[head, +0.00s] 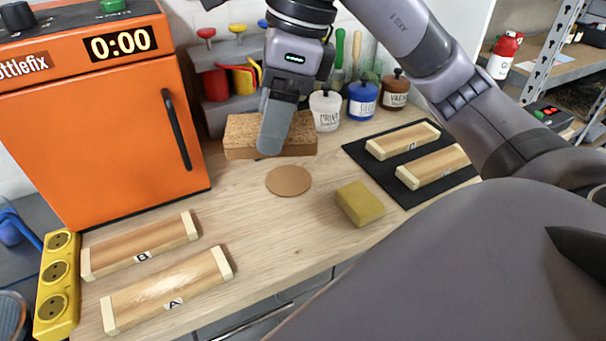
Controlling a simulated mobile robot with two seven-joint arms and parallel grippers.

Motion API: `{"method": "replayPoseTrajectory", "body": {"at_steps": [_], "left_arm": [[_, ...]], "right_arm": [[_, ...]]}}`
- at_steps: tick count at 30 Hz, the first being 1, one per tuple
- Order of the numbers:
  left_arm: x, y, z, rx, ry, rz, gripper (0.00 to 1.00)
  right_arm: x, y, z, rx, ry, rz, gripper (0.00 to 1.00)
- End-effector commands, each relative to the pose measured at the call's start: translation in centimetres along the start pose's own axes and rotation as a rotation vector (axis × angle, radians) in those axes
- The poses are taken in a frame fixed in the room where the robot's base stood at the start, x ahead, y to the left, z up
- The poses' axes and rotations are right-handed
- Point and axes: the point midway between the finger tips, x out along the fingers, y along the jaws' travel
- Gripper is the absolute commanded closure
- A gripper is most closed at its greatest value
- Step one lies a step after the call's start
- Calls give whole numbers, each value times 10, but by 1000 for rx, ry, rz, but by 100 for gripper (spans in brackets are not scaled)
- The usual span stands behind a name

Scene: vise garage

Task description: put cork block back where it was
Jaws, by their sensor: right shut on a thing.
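The cork block (240,132), a brown speckled slab, is at the back of the wooden bench, in front of the grey tool holder. My right gripper (272,140) comes down from above and is shut on the cork block. Its fingers cover the middle of the block's front. I cannot tell whether the block rests on the bench or is held just above it. My left gripper is not in view.
A round cork disc (288,181) and a yellow sponge (360,204) lie in front. An orange oven (90,130) stands left. Jars (362,101) stand behind right. Wooden pieces lie on a black mat (376,165) and at front left (165,287).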

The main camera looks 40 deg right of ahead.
Motion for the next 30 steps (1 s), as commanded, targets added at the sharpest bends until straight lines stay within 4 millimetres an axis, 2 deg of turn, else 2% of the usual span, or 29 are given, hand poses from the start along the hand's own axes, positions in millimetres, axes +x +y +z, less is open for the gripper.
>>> {"method": "replayPoseTrajectory", "body": {"at_steps": [4,8,24,30], "left_arm": [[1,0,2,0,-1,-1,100],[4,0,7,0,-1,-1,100],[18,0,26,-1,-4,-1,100],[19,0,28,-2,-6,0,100]], "right_arm": [[2,3,-2,-12,3,1,59],[20,4,-7,-14,6,5,59],[117,4,-36,-11,6,6,59],[146,3,-44,-10,4,3,59]]}}
